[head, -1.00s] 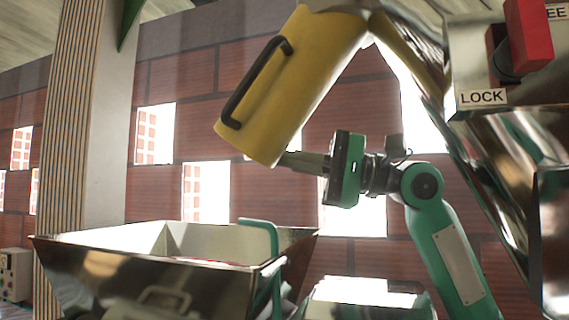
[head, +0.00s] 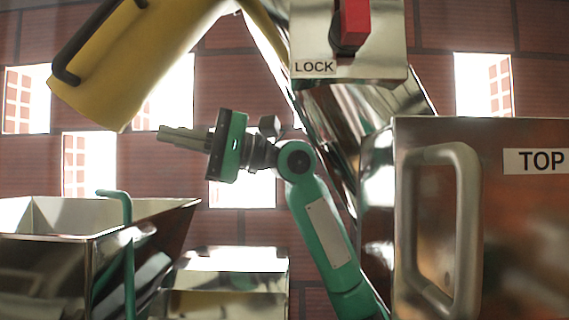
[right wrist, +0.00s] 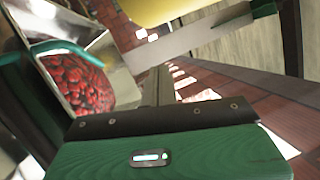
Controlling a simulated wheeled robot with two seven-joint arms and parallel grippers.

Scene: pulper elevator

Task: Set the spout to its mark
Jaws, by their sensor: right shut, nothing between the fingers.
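The yellow spout (head: 135,60) hangs at the upper left of the head view, tilted down to the left, with a dark handle (head: 85,45) along its left side. Its yellow underside (right wrist: 155,10) also shows at the top of the right wrist view. My right gripper (head: 162,133) is shut and empty, a little below and right of the spout's lower end, pointing left and apart from it. No mark for the spout can be made out. My left gripper is not in view.
A metal hopper (head: 100,232) with a green bar stands at the lower left; red fruit (right wrist: 80,82) lies in a container in the wrist view. A red lever (head: 352,22) sits above a LOCK label (head: 314,67). A metal box with a large handle (head: 465,230) and a TOP label fills the right.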

